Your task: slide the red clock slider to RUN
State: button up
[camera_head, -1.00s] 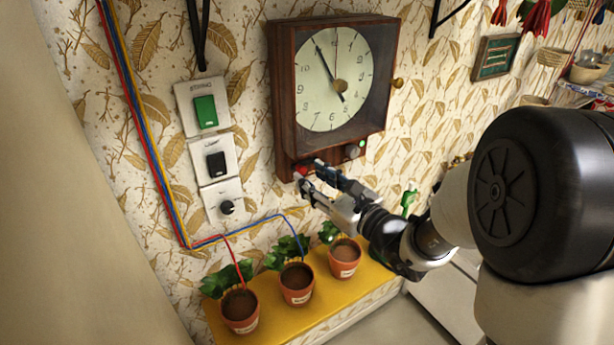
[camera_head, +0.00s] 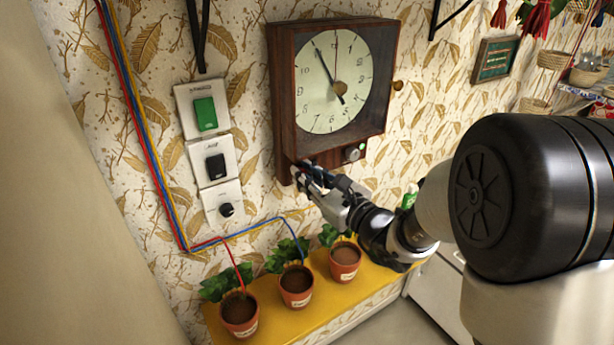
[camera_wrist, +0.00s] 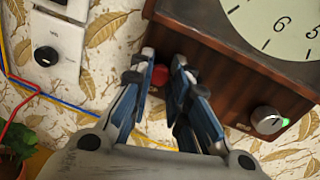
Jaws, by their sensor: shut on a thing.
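The wooden wall clock (camera_head: 283,100) hangs on the patterned wall, its pale dial facing out. The red slider (camera_wrist: 159,75) shows on the clock's lower front in the wrist view, between my fingers. My gripper (camera_wrist: 164,70) has its two blue-padded fingers on either side of the red slider, closed on it. In the head view my gripper (camera_head: 300,171) reaches the clock's lower left corner, and its fingers hide most of the slider there. A RUN mark cannot be read in either view.
A silver knob with a green light (camera_wrist: 268,120) sits right of the slider on the clock. Wall switches (camera_head: 205,113) are to the left. Potted plants (camera_head: 296,285) stand on a yellow shelf (camera_head: 325,305) below, with coloured wires running to them.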

grip_shut()
jog(key=w+d, duration=0.2)
jog(key=d, duration=0.1)
jog(key=shift+w+d, duration=0.1)
dwell(0.4)
jog(key=o, duration=0.7)
grip_release()
jog(key=shift+d, duration=0.1)
